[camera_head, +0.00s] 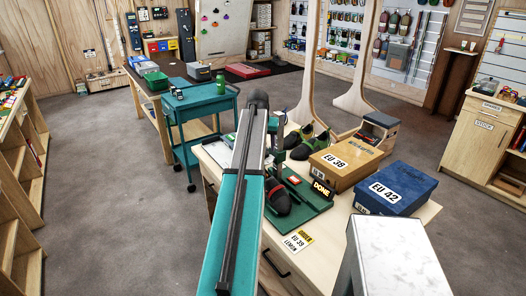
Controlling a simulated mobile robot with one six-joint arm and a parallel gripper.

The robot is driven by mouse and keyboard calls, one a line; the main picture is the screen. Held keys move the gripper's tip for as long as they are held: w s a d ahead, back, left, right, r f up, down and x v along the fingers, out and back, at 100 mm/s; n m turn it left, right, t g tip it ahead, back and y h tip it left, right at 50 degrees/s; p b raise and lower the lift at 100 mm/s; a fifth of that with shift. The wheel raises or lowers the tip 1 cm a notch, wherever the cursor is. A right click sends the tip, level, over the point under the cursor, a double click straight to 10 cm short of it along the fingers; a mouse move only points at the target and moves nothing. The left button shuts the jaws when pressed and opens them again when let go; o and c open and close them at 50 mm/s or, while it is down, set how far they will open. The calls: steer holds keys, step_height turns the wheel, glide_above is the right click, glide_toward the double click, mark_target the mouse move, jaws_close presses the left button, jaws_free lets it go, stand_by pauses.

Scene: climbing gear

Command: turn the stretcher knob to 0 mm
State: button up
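The shoe stretcher appears to be the green stand (312,214) on the wooden bench, just right of my arm. A dark shoe with a red patch (278,203) sits on it. A small red part (293,181) shows behind the shoe; I cannot tell whether it is the knob. No mm scale can be read. A black sign reading DONE (320,188) stands at the stand's right edge. My teal and black arm runs up the middle of the picture and covers the stand's left side. My gripper does not show clearly and seems hidden behind the arm.
An order card (298,241) reading EU 39 lies in front of the stand. An EU 38 box (346,164), an EU 42 box (396,188) and dark shoes (307,143) crowd the bench's back and right. A teal cart (203,105) stands behind left. Open floor lies left.

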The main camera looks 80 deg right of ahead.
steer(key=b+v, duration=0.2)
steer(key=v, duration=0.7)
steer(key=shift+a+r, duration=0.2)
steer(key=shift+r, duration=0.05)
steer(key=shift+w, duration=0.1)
